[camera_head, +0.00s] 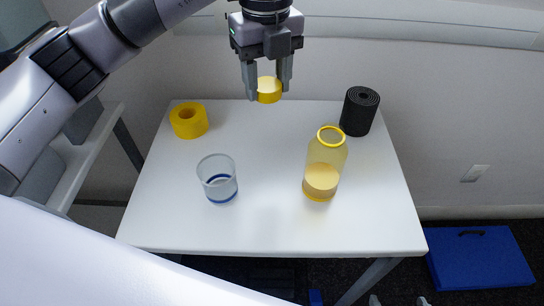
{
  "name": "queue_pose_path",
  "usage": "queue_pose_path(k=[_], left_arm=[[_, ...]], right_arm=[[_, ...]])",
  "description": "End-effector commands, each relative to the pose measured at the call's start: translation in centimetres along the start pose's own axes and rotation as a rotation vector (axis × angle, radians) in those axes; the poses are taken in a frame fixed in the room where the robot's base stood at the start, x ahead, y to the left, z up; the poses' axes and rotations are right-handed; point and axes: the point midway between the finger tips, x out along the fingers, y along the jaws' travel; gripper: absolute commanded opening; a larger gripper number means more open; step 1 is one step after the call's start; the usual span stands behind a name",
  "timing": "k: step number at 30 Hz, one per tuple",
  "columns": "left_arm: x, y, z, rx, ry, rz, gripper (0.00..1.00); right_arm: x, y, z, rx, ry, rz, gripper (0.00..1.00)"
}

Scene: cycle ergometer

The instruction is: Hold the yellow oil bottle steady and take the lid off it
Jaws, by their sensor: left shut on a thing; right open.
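The yellow oil bottle (325,168) stands upright on the right half of the white table, partly filled with yellow liquid. Its mouth is uncovered, with a yellow ring around the rim. My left gripper (267,80) is above the table's back edge in the picture, pointing down, shut on the yellow lid (269,92). The lid is apart from the bottle, up and to the left of it. Only two grey tips, apparently my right gripper's (398,300), show at the bottom edge. They are apart with nothing between them, and away from the bottle.
On the white table (270,225), a yellow tape roll (188,120) lies at the back left. A clear glass with a blue band (217,178) stands left of the bottle. A dark rolled mat (359,111) stands at the back right, near the bottle. The front middle is clear.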

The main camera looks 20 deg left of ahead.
Motion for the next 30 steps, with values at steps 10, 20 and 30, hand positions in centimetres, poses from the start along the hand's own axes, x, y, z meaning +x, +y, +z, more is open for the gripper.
queue_pose_path(k=[10,20,30], left_arm=[[-0.2,-0.6,-0.3,-0.36,0.007,0.004,0.11],[5.0,-0.5,-0.4,-0.4,0.01,0.011,0.11],[13.5,-0.5,-0.5,-0.398,0.008,0.009,0.11]], right_arm=[[0.0,0.0,0.0,0.0,0.0,0.0,1.0],[0.1,0.0,0.1,0.0,0.0,0.0,1.0],[-0.1,0.0,-0.1,0.0,0.0,0.0,1.0]])
